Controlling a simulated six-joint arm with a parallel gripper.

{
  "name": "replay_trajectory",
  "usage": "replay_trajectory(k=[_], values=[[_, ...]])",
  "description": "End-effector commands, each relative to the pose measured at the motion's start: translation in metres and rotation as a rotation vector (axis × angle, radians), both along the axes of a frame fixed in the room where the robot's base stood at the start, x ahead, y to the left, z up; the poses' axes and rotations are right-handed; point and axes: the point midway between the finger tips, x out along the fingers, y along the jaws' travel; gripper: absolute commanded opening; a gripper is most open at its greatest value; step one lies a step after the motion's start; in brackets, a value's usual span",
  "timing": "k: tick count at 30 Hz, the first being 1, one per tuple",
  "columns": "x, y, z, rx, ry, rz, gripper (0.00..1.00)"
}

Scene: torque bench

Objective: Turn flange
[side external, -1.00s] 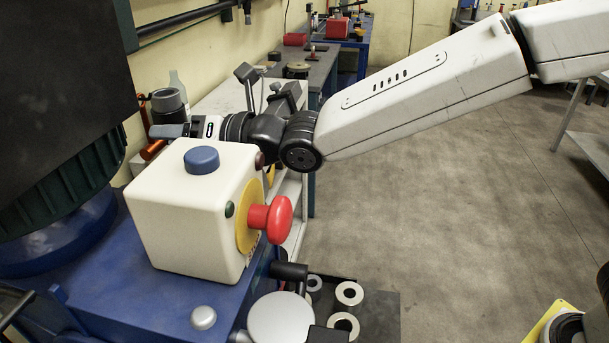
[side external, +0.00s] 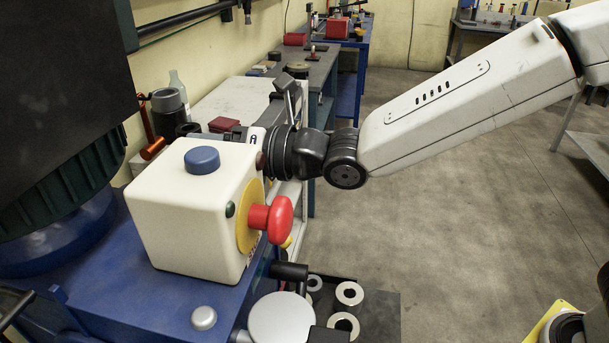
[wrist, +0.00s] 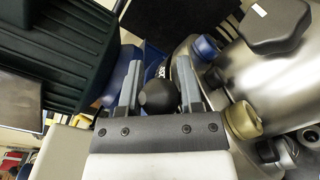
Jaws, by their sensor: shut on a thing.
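In the wrist view my gripper (wrist: 159,92) has its two grey fingers on either side of a round black knob (wrist: 158,98), shut on it. A grey rounded metal part (wrist: 182,62) with lettering lies behind the knob; it may be the flange, but I cannot tell for sure. In the side view my wrist reaches in behind the white control box, which hides the fingertips and the knob.
The white control box (side external: 178,237) with a blue button (side external: 202,160) and red mushroom button (side external: 279,219) stands on the blue bench (side external: 140,310). A large metal cylinder (wrist: 268,75) and a tan cap (wrist: 243,119) sit close right of my fingers. Metal rings (side external: 349,293) lie at the lower middle.

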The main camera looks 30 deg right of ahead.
Motion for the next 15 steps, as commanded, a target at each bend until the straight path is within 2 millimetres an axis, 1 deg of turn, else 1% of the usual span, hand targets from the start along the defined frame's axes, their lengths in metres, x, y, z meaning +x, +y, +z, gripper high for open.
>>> replay_trajectory(k=[1, 10, 11, 12, 13, 14, 15], values=[[-0.0034, 0.0036, 0.0059, 0.007, -0.014, 0.012, 0.0], [-0.0032, 0.0038, 0.0073, 0.01, -0.016, 0.013, 0.0], [-0.0032, 0.0038, 0.0073, 0.01, -0.016, 0.013, 0.55], [-0.0031, 0.0036, 0.0071, 0.009, -0.016, 0.012, 0.68], [-0.003, 0.0035, 0.0067, 0.009, -0.015, 0.011, 0.77], [-0.0027, 0.0032, 0.0062, 0.008, -0.014, 0.01, 0.8], [-0.0024, 0.0029, 0.0057, 0.008, -0.013, 0.009, 0.8]])
